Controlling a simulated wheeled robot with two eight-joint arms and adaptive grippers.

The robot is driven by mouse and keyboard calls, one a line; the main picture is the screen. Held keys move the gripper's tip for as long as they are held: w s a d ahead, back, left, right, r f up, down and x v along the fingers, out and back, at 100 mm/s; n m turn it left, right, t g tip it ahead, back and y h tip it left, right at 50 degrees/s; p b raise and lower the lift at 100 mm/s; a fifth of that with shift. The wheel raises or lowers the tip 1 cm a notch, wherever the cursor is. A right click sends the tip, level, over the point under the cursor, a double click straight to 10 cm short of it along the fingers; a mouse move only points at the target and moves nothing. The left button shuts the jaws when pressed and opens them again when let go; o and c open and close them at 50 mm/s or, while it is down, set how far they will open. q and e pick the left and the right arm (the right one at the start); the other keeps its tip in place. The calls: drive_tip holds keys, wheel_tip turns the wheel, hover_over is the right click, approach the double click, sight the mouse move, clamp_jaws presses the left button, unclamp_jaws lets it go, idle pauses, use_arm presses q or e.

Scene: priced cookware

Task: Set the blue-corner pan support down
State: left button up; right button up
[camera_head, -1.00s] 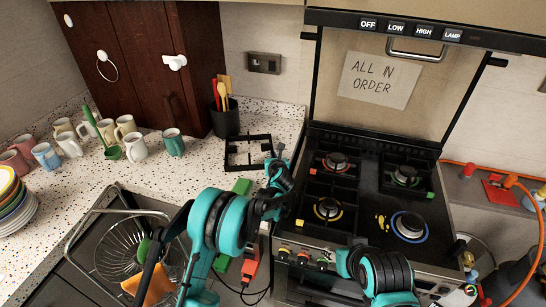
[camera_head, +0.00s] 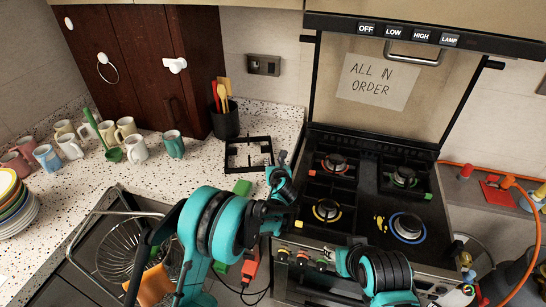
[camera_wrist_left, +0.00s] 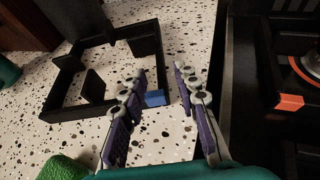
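The blue-corner pan support (camera_head: 233,166) is a black square frame lying on the speckled counter left of the stove. Its blue corner (camera_wrist_left: 155,98) shows in the left wrist view, at the near right of the frame. My left gripper (camera_head: 281,160) is just right of the support, near the counter's stove-side edge.
The stove (camera_head: 382,222) stands right of the counter. Its blue-ringed front-right burner (camera_head: 408,227) has no support over it. A utensil pot (camera_head: 225,122) stands behind the support. A green block (camera_head: 243,188) is in front of it. Several mugs (camera_head: 135,149) are at left.

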use_arm(q)
drive_tip(key=v, duration=0.5)
drive_tip(key=shift+s+r+p, duration=0.15)
drive_tip(key=shift+s+p, duration=0.15)
drive_tip(key=shift+p, duration=0.1)
drive_tip(key=s+a+r+n+g+y, duration=0.1)
drive_tip(key=s+a+r+n+g, duration=0.1)
drive_tip(key=s+a+r+n, duration=0.45)
drive_tip(key=s+a+r+n+g, duration=0.2)
drive_tip(key=s+a+r+n, duration=0.2)
drive_tip(key=s+a+n, duration=0.45)
drive_tip(key=s+a+f+n+g+h, duration=0.1)
drive_tip(key=s+a+n, duration=0.2)
drive_tip(key=s+n, duration=0.7)
drive_tip(key=s+a+f+n+g+h, duration=0.1)
drive_tip(key=s+a+n, duration=0.2)
drive_tip(key=s+n, duration=0.7)
drive_tip(key=shift+s+g, duration=0.3)
drive_tip(key=shift+s, duration=0.7)
drive_tip(key=shift+f, duration=0.1)
drive_tip(key=shift+f+b, duration=0.6)
